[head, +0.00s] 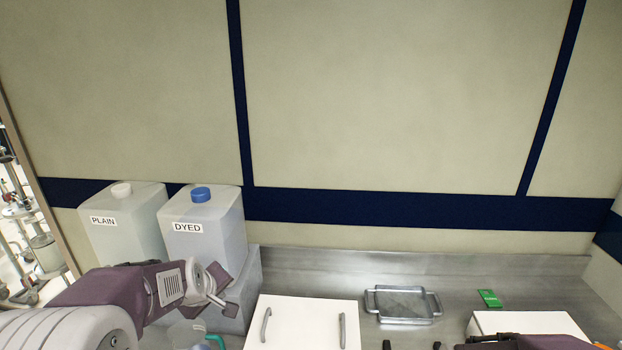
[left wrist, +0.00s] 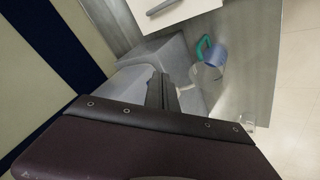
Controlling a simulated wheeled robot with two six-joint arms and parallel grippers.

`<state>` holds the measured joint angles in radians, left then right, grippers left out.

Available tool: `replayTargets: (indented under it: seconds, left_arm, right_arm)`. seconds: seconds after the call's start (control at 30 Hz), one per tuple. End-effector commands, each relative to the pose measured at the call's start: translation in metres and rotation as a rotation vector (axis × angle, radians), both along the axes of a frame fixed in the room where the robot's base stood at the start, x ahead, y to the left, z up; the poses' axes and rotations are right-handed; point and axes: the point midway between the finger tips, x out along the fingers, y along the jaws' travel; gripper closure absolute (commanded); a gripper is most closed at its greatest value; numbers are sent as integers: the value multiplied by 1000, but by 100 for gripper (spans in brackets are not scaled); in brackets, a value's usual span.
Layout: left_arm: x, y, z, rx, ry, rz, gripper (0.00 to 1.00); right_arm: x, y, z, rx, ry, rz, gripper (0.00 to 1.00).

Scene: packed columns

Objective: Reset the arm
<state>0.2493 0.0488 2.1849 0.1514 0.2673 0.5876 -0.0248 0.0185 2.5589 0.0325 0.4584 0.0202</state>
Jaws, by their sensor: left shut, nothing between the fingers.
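My left gripper (head: 222,298) is at the lower left of the head view, in front of the jugs labelled PLAIN (head: 124,235) and DYED (head: 207,243). Its fingers also show in the left wrist view (left wrist: 162,92), closed together and empty. The arm reaches in from the lower left corner.
A clear vessel with a teal handle (left wrist: 205,72) stands below my left gripper. A white box with grey handles (head: 305,320), a metal tray (head: 402,305) and a green item (head: 489,298) are on the steel counter (head: 460,285). Wall panels (head: 400,100) rise behind.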

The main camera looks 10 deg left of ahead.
Motion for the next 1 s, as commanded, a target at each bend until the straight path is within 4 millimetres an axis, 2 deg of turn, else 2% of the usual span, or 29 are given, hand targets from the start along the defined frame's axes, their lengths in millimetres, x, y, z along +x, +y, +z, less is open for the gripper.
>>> replayTargets:
  seconds: [0.03,0.1,0.2,0.3,0.4,0.47,0.57,1.0]
  left_arm:
    - [-7,-25,-59,-4,33,-61,100]
    - [-29,-57,-109,8,110,-169,100]
    - [-73,-90,-170,62,248,-372,100]
    - [-123,-105,-209,127,387,-585,100]
    - [-165,-103,-219,176,503,-769,100]
    - [-176,-102,-221,201,535,-851,100]
    - [-177,-102,-221,220,539,-907,100]
    - [-176,-101,-221,220,537,-904,100]
  right_arm:
    - [-1,0,-48,0,2,0,60]
    - [-1,0,-77,0,3,0,60]
    - [-1,0,-105,0,3,0,60]
    - [-1,0,-117,0,2,0,60]
    - [-1,0,-110,0,2,0,60]
    - [-1,0,-109,0,2,0,60]
    - [-1,0,-109,0,1,0,60]
    - [-1,0,-109,0,2,0,60]
